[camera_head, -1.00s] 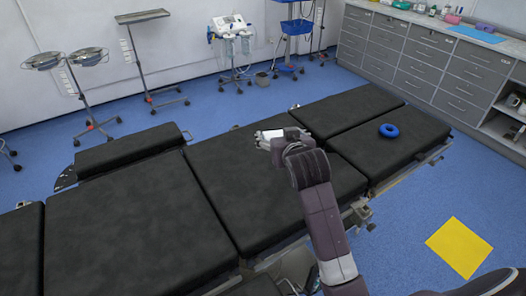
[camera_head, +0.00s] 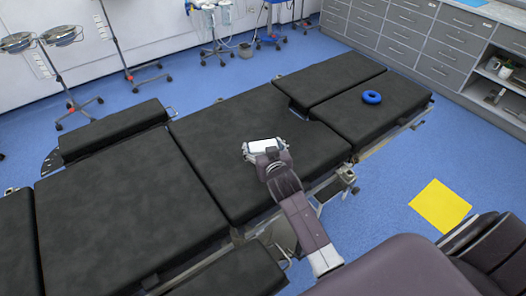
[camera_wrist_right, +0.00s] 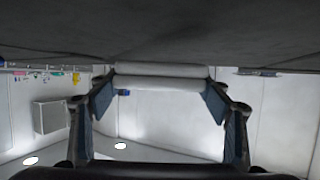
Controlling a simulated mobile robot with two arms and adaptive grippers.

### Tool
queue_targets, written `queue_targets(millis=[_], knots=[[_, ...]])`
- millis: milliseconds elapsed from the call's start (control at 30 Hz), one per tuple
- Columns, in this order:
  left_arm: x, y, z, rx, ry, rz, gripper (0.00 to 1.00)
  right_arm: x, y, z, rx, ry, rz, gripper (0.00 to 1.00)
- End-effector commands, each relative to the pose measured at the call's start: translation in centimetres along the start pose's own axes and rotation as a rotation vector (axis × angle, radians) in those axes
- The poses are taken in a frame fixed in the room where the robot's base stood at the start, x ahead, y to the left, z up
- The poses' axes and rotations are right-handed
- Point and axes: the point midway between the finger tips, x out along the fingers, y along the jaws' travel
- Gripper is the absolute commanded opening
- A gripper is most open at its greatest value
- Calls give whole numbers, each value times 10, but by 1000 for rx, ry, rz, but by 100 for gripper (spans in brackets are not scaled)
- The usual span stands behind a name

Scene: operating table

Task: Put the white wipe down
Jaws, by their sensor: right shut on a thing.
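The white wipe (camera_head: 266,146) is a small white folded piece above the middle black pad of the operating table (camera_head: 200,205). My right gripper (camera_head: 266,149) is shut on it, reaching in from the lower right. In the right wrist view the wipe (camera_wrist_right: 160,76) shows as a pale roll-like band between the two fingers of the right gripper (camera_wrist_right: 160,95). A dark surface fills the top of that view close to the wipe; whether they touch I cannot tell. My left gripper is not in view.
A blue ring (camera_head: 371,97) lies on the right-hand pad. A yellow square (camera_head: 440,206) is on the blue floor. Grey drawer cabinets (camera_head: 420,45) stand at the back right and wheeled stands (camera_head: 65,75) at the back left.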

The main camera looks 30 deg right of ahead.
Motion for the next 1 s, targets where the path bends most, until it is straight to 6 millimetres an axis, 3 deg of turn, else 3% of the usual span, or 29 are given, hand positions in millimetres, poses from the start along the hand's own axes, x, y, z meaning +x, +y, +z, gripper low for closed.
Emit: queue_targets(millis=[200,600,633,767,1000], knots=[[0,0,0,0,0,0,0,10,0,26,-1,-3,1,55],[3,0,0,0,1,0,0,13,0,32,0,-2,0,55],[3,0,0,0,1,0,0,13,0,31,0,-1,0,73],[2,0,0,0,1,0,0,12,0,31,0,-2,0,87],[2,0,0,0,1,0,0,12,0,30,0,-2,0,89]])
